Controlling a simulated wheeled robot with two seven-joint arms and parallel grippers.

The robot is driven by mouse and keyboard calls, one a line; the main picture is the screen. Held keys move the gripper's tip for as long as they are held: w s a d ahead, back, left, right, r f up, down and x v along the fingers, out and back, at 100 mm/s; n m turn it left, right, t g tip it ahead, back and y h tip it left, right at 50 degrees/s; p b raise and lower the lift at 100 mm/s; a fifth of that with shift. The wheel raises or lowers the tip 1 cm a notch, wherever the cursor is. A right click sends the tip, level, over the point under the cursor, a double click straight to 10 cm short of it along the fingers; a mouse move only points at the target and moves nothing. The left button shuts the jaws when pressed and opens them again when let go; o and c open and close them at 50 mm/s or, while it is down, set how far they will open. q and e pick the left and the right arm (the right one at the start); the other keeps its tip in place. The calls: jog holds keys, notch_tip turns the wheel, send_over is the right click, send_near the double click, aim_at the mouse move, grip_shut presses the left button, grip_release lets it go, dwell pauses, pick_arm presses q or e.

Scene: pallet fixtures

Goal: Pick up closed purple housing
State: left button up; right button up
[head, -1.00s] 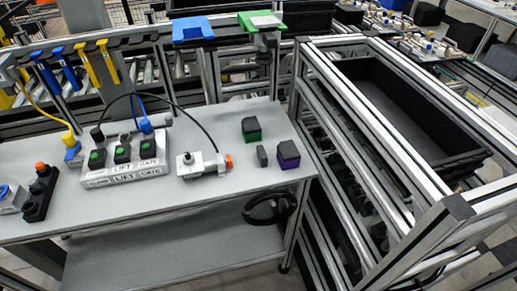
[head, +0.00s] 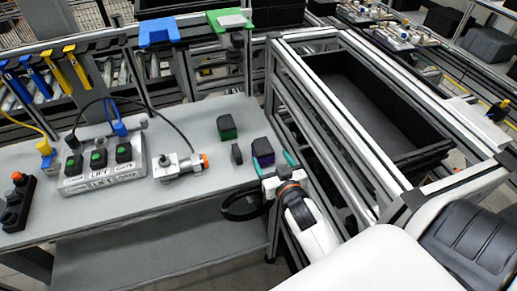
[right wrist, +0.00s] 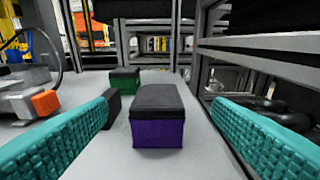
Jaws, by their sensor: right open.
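The purple housing (head: 263,151) has a black lid on top and stands near the right end of the grey table. In the right wrist view the purple housing (right wrist: 158,117) sits upright ahead, between the two fingers. My right gripper (head: 273,164) is open at the table's right edge, close to the housing. Its teal fingers (right wrist: 160,140) in the right wrist view are spread to either side, with nothing held. My left gripper is not in view.
A green housing (head: 227,127) with a black top stands behind. A small black block (head: 237,154) stands just left of the purple housing. A metal valve (head: 179,167) and a button box (head: 100,167) are further left. A framed black bin (head: 375,110) is at right.

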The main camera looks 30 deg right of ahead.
aim_at(262, 146)
jog(key=x, duration=0.3)
jog(key=shift+w+p, duration=0.3)
jog(key=shift+p, duration=0.1)
jog(key=p+x, duration=0.1)
jog(key=x, duration=0.2)
jog(key=shift+w+a+f, duration=0.1)
jog(key=shift+w+f, duration=0.05)
jog(key=shift+w, duration=0.1)
jog(key=shift+w+f, duration=0.2)
jog(key=shift+w, duration=0.3)
jog(key=shift+s, duration=0.15)
jog(key=shift+c, duration=1.3)
jog(key=c, duration=0.9)
